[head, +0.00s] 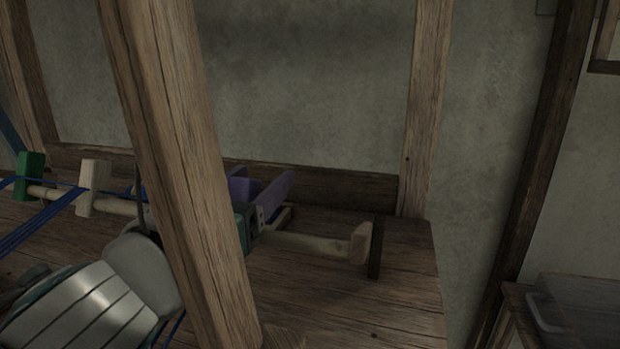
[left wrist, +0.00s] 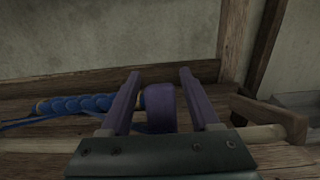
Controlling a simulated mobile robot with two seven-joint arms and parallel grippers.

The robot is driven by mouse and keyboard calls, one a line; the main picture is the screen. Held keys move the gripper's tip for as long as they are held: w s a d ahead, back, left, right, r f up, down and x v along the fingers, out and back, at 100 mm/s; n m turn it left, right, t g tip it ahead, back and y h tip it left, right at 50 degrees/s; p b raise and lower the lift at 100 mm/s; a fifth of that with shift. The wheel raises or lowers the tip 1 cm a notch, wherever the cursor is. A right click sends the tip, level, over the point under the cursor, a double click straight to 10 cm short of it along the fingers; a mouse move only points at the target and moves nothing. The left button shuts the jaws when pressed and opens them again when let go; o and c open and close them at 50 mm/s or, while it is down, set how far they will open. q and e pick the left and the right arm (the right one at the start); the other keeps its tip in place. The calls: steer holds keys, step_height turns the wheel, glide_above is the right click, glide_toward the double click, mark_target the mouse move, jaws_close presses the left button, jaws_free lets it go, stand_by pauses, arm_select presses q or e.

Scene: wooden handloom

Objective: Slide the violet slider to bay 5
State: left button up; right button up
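The violet slider (left wrist: 160,107) stands between the two fingers of my left gripper (left wrist: 159,76) in the left wrist view, with a gap on each side. In the head view the slider (head: 239,185) shows beside the wooden post, partly hidden. My left gripper is open around the slider; one violet finger (head: 275,196) shows right of the post, and the post hides much of the hand. The slider sits on a pale wooden rod (head: 305,243). No bay marks can be read. My right gripper is not in view.
A thick wooden post (head: 185,170) crosses in front of the rod. A green slider (head: 29,176) and a cream slider (head: 93,188) are on the rod at left. A wooden end block (head: 360,243) closes the right end. The rod between violet slider and block looks clear.

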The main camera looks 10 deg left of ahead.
arm_select(q)
steer(key=s, duration=1)
steer(key=shift+a, duration=0.4)
